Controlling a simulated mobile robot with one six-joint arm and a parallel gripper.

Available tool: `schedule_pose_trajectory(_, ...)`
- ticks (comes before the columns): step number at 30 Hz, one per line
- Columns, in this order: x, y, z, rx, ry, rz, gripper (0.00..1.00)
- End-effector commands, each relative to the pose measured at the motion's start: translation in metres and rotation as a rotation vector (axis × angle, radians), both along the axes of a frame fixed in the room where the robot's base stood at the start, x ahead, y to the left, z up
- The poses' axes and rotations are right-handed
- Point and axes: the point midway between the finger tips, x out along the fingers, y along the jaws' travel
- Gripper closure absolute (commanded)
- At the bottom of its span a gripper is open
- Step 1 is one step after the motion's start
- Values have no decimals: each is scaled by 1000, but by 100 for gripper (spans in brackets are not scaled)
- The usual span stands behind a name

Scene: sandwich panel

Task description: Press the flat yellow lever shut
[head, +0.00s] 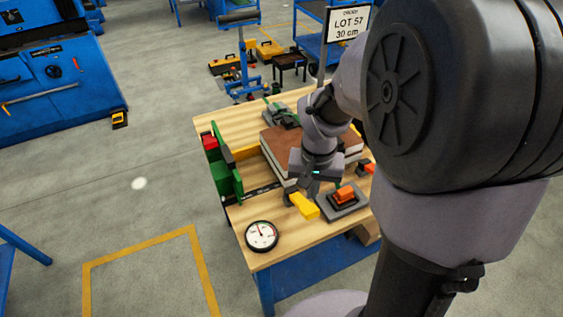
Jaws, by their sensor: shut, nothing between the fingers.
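The flat yellow lever (304,206) shows in the head view near the front of the wooden table. It sits left of a grey block with an orange part (344,196). My gripper (308,184) is shut and empty, pointing down just above and behind the lever. I cannot tell whether its fingertips touch the lever. The lever's far end is partly hidden by my gripper. A brown-topped sandwich panel (283,143) lies behind my gripper, partly covered by my arm.
A round dial gauge (262,236) lies at the table's front left. Green and red clamp parts (222,168) stand along the left edge. A sign (347,23) stands behind. The bare wood (285,253) at the front is clear. My arm blocks the right side.

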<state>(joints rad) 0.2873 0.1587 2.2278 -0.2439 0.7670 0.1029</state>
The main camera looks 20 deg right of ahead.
Motion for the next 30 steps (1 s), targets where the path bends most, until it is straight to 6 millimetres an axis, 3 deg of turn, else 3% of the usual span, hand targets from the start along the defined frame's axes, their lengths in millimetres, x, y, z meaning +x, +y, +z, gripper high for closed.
schedule_pose_trajectory(10, 0, 0, -7, 1, 0, 1, 100)
schedule_pose_trajectory(24, 5, -2, -67, 1, 0, 1, 100)
schedule_pose_trajectory(30, 6, -3, -70, 0, -1, 1, 100)
